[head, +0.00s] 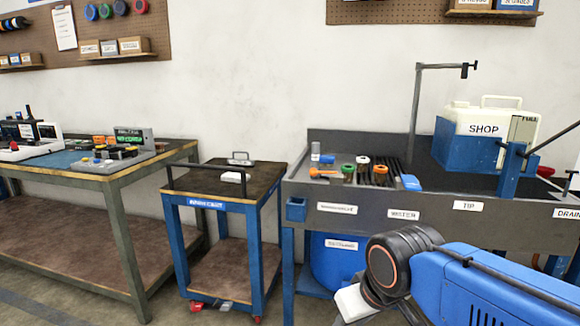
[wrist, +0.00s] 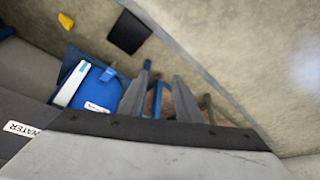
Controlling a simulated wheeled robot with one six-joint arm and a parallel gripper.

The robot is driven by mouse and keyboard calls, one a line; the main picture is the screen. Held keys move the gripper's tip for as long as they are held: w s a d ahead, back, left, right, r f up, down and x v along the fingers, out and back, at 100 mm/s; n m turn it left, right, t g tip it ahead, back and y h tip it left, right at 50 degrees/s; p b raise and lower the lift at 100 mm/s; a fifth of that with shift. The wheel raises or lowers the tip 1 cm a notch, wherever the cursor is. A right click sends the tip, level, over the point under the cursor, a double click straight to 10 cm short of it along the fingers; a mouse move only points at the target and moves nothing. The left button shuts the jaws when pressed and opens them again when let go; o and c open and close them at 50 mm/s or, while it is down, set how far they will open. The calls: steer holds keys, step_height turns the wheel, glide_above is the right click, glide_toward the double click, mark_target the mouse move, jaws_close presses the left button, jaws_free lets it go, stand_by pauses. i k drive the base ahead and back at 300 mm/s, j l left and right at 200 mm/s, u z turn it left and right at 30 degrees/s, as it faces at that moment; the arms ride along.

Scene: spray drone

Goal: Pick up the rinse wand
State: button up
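I cannot tell for sure which thing is the rinse wand. In the head view, dark thin rods (head: 537,146) show by a blue post (head: 510,165) at the right of the sink bench (head: 300,197). A tall dark pipe with a bent top (head: 416,100) stands at the bench's back. My gripper (wrist: 163,72) shows in the wrist view with its two dark fingers apart and nothing between them. It points down past the bench front towards the floor. No wand is recognisable in the wrist view. In the head view my arm covers the lower right, and the gripper itself is not clearly seen.
On the bench are a white and blue SHOP tank (head: 470,150), an orange-handled item (head: 322,173) and several small capped items. A small blue cart (head: 222,205) and a workbench (head: 110,177) stand left. In the wrist view, a blue container (wrist: 95,92) sits below on the floor.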

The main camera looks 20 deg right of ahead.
mark_target(317, 146)
steer(key=i+j, duration=0.4)
steer(key=j, duration=0.15)
steer(key=i+j+z, duration=0.1)
steer(key=i+j, duration=0.25)
steer(key=j, duration=0.15)
